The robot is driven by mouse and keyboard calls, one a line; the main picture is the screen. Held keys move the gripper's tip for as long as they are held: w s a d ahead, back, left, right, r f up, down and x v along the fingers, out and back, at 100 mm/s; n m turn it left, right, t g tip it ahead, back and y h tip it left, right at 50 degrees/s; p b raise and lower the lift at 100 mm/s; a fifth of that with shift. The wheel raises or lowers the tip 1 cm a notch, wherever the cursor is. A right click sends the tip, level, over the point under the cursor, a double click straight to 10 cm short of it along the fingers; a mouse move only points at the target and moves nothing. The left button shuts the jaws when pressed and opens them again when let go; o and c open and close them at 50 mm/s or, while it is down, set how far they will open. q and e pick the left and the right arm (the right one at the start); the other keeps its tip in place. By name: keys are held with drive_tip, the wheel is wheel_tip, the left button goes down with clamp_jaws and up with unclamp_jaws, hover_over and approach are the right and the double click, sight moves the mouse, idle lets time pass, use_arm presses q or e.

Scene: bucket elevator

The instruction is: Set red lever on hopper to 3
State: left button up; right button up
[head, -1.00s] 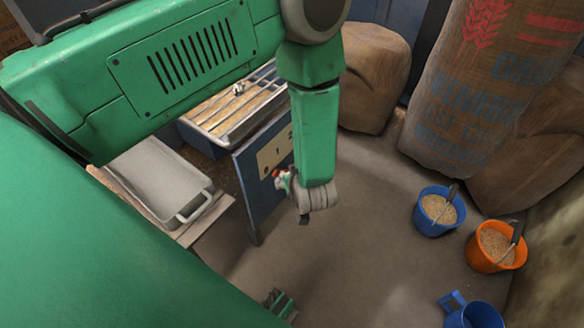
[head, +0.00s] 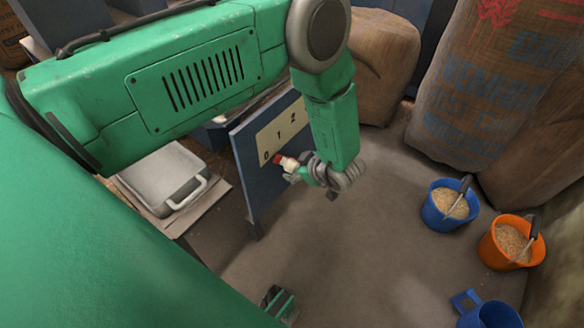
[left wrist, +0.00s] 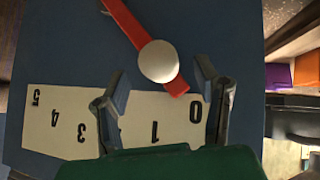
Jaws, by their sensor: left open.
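The red lever (left wrist: 127,24) lies across the blue hopper panel (left wrist: 60,70) in the left wrist view, with a pale round knob (left wrist: 158,60). Its red tip points at the 0 on the cream number scale (left wrist: 70,125), which runs from 0 to 5. My open left gripper (left wrist: 161,78) has one finger on each side of the knob in that picture; contact cannot be told. In the head view, the left gripper (head: 303,172) is beside the lever's red end (head: 277,159), before the hopper panel (head: 248,178).
A blue bucket (head: 436,216) and an orange bucket (head: 493,258) of grain stand on the floor at right, with an empty-looking blue container (head: 492,317) below. Large sacks (head: 470,95) stand behind. The central floor is clear.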

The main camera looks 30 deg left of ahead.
use_arm(q)
drive_tip(key=shift+b+x, duration=0.5)
drive_tip(key=shift+x, duration=1.35)
use_arm(e)
drive_tip(key=shift+f, duration=0.75)
